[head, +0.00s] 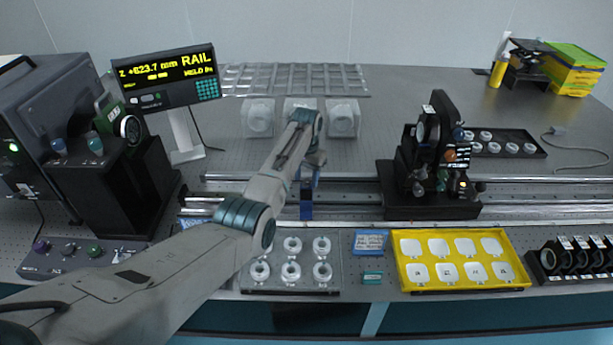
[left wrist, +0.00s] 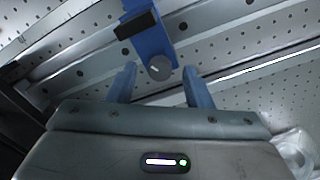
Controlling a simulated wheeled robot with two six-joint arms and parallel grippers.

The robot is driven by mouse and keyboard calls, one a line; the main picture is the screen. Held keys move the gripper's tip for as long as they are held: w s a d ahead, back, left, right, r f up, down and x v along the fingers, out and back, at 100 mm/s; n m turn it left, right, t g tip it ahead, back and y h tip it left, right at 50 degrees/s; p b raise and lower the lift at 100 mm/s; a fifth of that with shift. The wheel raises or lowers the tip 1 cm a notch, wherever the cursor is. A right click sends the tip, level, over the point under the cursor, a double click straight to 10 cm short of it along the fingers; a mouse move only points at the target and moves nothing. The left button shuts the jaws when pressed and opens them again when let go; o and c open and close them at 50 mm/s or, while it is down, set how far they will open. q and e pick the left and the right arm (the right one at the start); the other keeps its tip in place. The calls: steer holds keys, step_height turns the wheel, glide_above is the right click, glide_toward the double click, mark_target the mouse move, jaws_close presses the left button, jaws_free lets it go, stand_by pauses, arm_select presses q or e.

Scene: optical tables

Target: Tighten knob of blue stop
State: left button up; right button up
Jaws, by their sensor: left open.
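The blue stop (head: 306,211) sits on the rail (head: 345,195) near the middle of the table in the head view, partly hidden by my left arm. In the left wrist view the blue stop (left wrist: 150,35) shows with a dark block on it and a round grey knob (left wrist: 160,67) at its end. My left gripper (left wrist: 158,82) is open, its two blue fingers on either side of the knob and apart from it. In the head view the left gripper (head: 308,172) is above the rail, just behind the stop. My right gripper is not in view.
A black optics carriage (head: 433,204) stands on the rail to the right. In front are a tray of round parts (head: 290,287) and a yellow tray (head: 404,283). A display (head: 165,78) stands at left. Wrapped white parts (head: 343,118) lie behind the arm.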

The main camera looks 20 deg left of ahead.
arm_select(q)
steer(key=shift+f, duration=0.5)
steer(key=shift+c, duration=0.3)
steer(key=c, duration=0.9)
steer(key=shift+c, duration=0.2)
